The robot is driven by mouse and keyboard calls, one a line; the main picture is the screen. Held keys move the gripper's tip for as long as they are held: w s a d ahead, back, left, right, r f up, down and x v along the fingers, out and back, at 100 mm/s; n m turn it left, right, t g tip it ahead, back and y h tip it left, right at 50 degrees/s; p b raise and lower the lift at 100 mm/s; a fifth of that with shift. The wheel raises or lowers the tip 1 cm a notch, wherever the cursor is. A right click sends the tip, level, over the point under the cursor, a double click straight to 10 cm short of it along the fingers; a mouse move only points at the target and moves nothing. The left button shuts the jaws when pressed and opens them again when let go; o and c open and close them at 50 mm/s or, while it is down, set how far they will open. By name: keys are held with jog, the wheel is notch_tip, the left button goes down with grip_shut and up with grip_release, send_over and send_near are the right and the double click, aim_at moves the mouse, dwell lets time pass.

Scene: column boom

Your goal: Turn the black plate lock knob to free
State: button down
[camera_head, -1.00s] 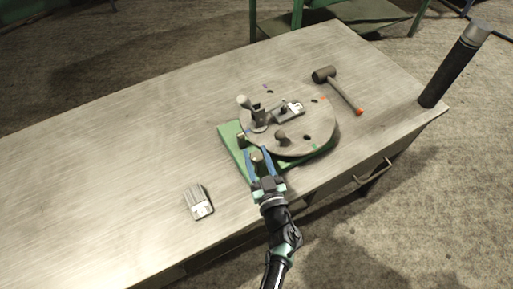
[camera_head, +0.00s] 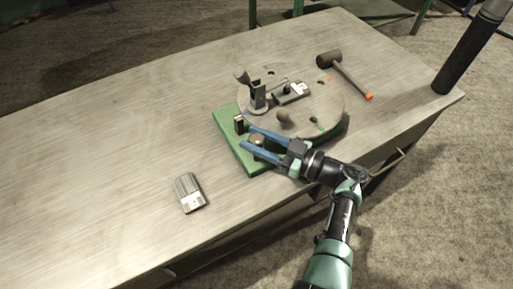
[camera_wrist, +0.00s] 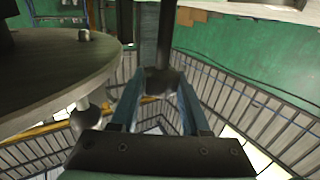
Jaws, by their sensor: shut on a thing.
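My gripper (camera_head: 248,137) comes in from the right, low beside the round grey plate (camera_head: 325,101). Its two blue fingers are shut on the dark lock knob (camera_head: 257,139), which stands on the green base (camera_head: 228,122) near the plate's front left edge. In the wrist view the dark knob (camera_wrist: 163,82) sits between the fingertips, under a dark upright bar. The fingers hide part of the knob, and I cannot tell its lock marking.
A clamp (camera_head: 258,96) and a small grey block (camera_head: 291,93) are on the plate. A dark block (camera_head: 239,123) stands close behind the knob. The left tabletop is clear.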

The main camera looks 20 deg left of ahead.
jog(key=shift+r+n+g+b, duration=0.1)
jog(key=shift+n+g+b, duration=0.5)
jog(key=shift+g+b, duration=0.35)
jog(key=shift+c, duration=1.9)
grip_release()
jog(key=shift+a, duration=0.1)
jog(key=d+b, duration=0.4)
jog(key=d, duration=0.9)
